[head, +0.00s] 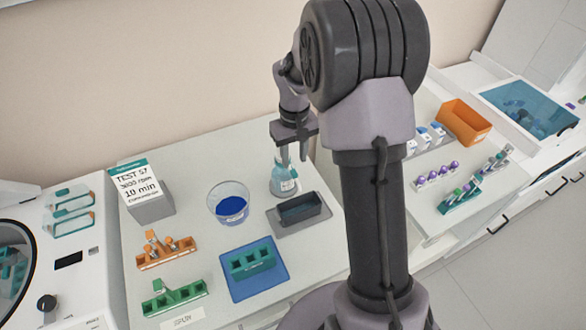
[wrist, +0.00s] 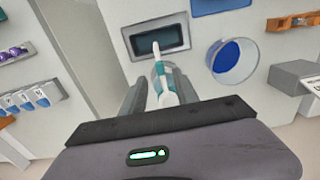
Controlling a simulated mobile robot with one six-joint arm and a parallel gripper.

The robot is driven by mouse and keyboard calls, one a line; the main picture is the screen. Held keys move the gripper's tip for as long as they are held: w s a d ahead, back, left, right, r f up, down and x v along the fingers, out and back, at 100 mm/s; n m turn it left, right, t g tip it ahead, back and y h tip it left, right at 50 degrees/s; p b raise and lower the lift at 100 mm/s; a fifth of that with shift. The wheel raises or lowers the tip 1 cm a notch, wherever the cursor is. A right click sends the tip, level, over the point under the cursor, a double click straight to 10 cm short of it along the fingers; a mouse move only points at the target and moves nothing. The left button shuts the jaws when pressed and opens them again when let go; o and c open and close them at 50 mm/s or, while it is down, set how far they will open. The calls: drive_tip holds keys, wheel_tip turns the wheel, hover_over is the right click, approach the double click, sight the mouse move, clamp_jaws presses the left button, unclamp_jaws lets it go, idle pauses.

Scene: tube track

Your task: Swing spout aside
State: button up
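A clear bottle with a teal label (head: 285,182) stands upright on the pale bench, directly below my gripper (head: 294,142). In the wrist view its white and teal spout (wrist: 163,82) points up the picture towards a grey tray with a dark well (wrist: 130,50). The tray (head: 283,222) is in front of and to the right of the bottle in the head view. My gripper's fingers (wrist: 162,95) stand apart, one on each side of the spout. I see no clear contact; the bottle's lower part is hidden in the wrist view.
A clear cup of blue liquid (head: 230,205) stands left of the bottle. A sign block (head: 148,195), orange rack (head: 166,253), green rack (head: 174,298) and blue mat (head: 272,284) are further left and in front. An orange bin (head: 463,122) is at right.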

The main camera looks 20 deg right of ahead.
sight(294, 172)
wheel_tip(294, 172, down, 5)
drive_tip(key=shift+f, duration=0.1)
clamp_jaws()
idle(1.5)
